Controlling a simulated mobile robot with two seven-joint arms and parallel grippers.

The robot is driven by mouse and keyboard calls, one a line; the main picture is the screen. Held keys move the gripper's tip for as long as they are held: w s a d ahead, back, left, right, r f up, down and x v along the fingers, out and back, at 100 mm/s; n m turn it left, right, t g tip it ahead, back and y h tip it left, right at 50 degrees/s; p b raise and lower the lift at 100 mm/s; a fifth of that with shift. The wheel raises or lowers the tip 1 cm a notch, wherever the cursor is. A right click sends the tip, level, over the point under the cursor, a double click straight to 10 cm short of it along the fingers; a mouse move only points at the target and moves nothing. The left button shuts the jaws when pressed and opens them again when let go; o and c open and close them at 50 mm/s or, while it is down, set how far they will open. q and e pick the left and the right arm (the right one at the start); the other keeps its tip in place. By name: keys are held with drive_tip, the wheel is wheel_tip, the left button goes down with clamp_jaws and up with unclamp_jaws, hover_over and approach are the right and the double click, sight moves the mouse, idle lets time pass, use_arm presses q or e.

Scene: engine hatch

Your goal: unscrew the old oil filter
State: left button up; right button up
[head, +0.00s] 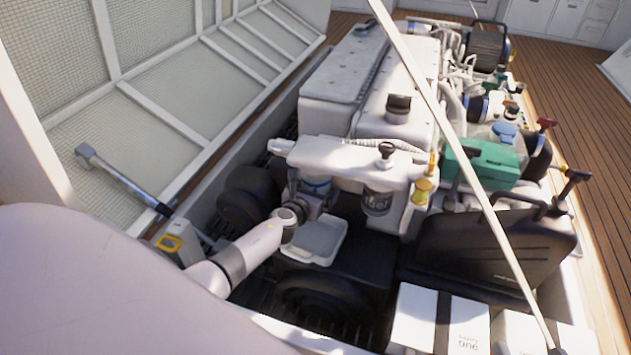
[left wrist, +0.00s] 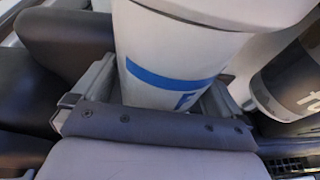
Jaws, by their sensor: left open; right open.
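The oil filter is a white cylinder with a blue band. In the head view the filter (head: 316,185) hangs upright under the front of the white engine, partly covered by my gripper. In the left wrist view the filter (left wrist: 165,60) stands close in front of the palm, between the two fingers. My left gripper (head: 312,203) is open around the filter, and its fingers (left wrist: 158,95) show at either side of it. I cannot tell whether they touch it. I cannot make out my right gripper in either view.
A fuel filter (head: 377,202) hangs just right of the oil filter; its dark side (left wrist: 295,75) shows in the left wrist view. A pale tray (head: 318,238) lies below the gripper. White battery boxes (head: 440,318) stand at front right. A thin white pole (head: 455,140) crosses the view.

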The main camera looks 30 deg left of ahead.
use_arm(q)
drive_tip(key=shift+d+r+n+y, duration=0.1)
drive_tip(key=shift+d+n+y, duration=0.05)
drive_tip(key=shift+n+y, duration=0.3)
drive_tip(key=shift+n+g+y, duration=0.3)
drive_tip(key=shift+n+y, duration=0.35)
drive_tip(key=shift+y, duration=0.3)
drive_tip(key=shift+w+f+n+g+y+b, duration=0.15)
drive_tip(key=shift+n+g+y+b, duration=0.35)
drive_tip(key=shift+n+y, duration=0.75)
drive_tip(key=shift+g+y, duration=0.3)
drive_tip(key=shift+y, duration=0.05)
